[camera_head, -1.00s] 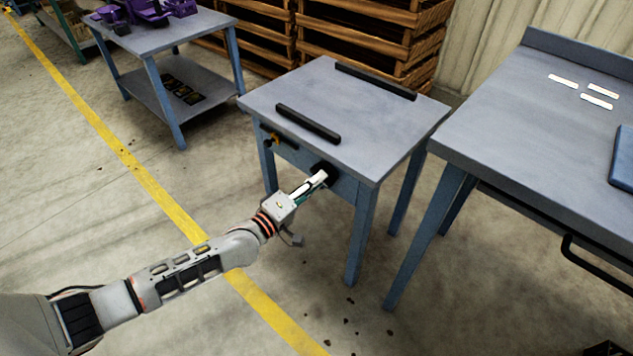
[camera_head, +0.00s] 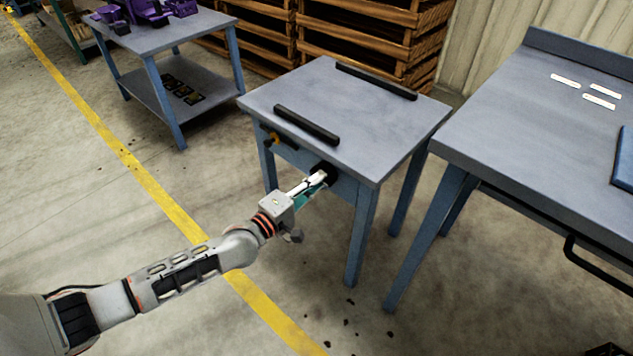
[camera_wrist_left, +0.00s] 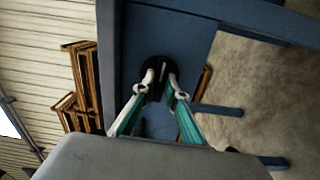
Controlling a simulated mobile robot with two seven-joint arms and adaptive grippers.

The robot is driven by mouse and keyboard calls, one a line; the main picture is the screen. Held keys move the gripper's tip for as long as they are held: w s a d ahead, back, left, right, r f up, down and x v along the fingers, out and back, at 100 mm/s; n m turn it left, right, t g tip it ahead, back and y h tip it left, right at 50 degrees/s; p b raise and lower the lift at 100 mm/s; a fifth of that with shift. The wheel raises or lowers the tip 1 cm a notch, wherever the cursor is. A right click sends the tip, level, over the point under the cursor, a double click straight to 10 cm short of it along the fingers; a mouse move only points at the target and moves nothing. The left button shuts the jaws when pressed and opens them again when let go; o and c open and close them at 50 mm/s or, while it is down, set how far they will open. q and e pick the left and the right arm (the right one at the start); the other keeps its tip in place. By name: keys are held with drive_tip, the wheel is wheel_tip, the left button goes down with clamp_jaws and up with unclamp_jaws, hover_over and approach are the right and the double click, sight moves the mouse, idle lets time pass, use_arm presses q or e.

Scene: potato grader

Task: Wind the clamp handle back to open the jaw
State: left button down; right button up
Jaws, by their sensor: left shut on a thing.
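The clamp stands on a small blue-grey table (camera_head: 400,125). Its two jaws show as black bars on the top: a near bar (camera_head: 307,125) close to the front edge and a far bar (camera_head: 375,81), with a wide gap between them. The round black clamp handle (camera_head: 330,169) sits on the table's front side; it also shows in the left wrist view (camera_wrist_left: 154,92). My left gripper (camera_head: 320,178) is shut on this handle, with its fingertips (camera_wrist_left: 160,76) on either side of it. The fingers hide part of the handle. My right gripper is not in view.
A black-and-orange part (camera_head: 272,140) sticks out of the table's front, left of the handle. A larger workbench (camera_head: 520,120) stands close on the right. A cart with purple parts (camera_head: 215,22) is at the back left. Wooden crates (camera_head: 370,35) stand behind. Floor in front is open.

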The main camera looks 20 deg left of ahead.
use_arm(q)
drive_tip(key=c, duration=2)
unclamp_jaws()
drive_tip(key=shift+c, duration=0.2)
drive_tip(key=shift+s, duration=0.1)
drive_tip(key=v, duration=1.2)
